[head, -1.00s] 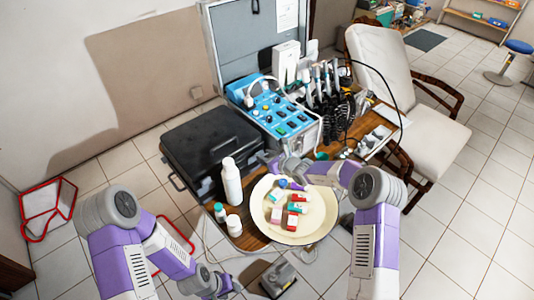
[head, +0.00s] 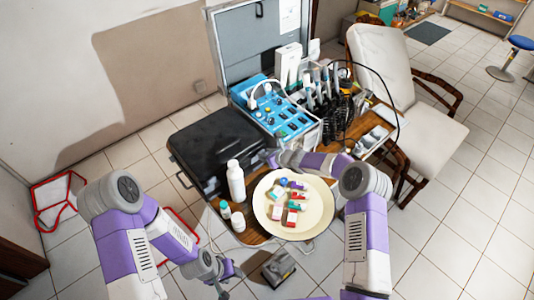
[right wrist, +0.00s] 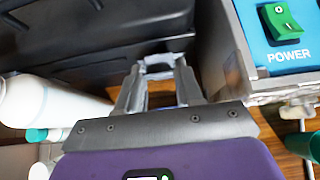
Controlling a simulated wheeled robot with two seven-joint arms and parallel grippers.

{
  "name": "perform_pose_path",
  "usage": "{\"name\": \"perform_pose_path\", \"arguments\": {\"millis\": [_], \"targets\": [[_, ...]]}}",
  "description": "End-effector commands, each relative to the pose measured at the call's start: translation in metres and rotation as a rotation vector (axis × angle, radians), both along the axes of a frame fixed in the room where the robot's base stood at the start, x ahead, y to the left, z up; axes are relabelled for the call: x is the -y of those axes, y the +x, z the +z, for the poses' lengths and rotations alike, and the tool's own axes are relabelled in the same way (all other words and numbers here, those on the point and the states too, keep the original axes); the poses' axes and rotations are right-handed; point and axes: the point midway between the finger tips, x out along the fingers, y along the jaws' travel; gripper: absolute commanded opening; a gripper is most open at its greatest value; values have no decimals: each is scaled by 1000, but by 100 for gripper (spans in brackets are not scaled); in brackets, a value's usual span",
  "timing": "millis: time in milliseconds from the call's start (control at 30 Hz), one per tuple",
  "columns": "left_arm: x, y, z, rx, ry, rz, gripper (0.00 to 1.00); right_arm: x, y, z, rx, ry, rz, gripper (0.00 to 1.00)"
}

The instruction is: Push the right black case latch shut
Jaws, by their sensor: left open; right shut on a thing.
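The closed black case (head: 218,145) lies flat left of the blue instrument box in the head view. Its dark side fills the upper left of the right wrist view (right wrist: 90,35). My right gripper (head: 268,158) is at the case's near right corner, beside the instrument box. In the right wrist view, the right gripper (right wrist: 158,64) has its fingertips at the case edge, with a small pale grey piece between them. I cannot make out the right latch clearly; the fingers cover that spot. My left gripper (head: 235,272) is open and empty, low over the floor in front of the table.
A white bottle (head: 236,180) stands close to the case and my right gripper, with two small bottles nearby. A cream plate (head: 318,222) holds several small boxes. The blue instrument box (head: 285,118) with its green power switch (right wrist: 282,22) borders the gripper's right side.

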Motion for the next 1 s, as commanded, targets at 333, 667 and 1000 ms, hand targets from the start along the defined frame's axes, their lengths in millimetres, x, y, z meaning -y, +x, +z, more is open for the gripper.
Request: {"name": "perform_pose_path", "arguments": {"millis": [333, 667, 1000], "targets": [[0, 0, 0, 0, 0, 0, 43, 1, 0, -1, -3, -1, -2, 0], [0, 0, 0, 0, 0, 0, 43, 0, 0, -1, -2, -1, -1, 62], [0, 0, -9, 0, 0, 0, 43, 5, -7, 5, 0, 0, 1, 62]]}}
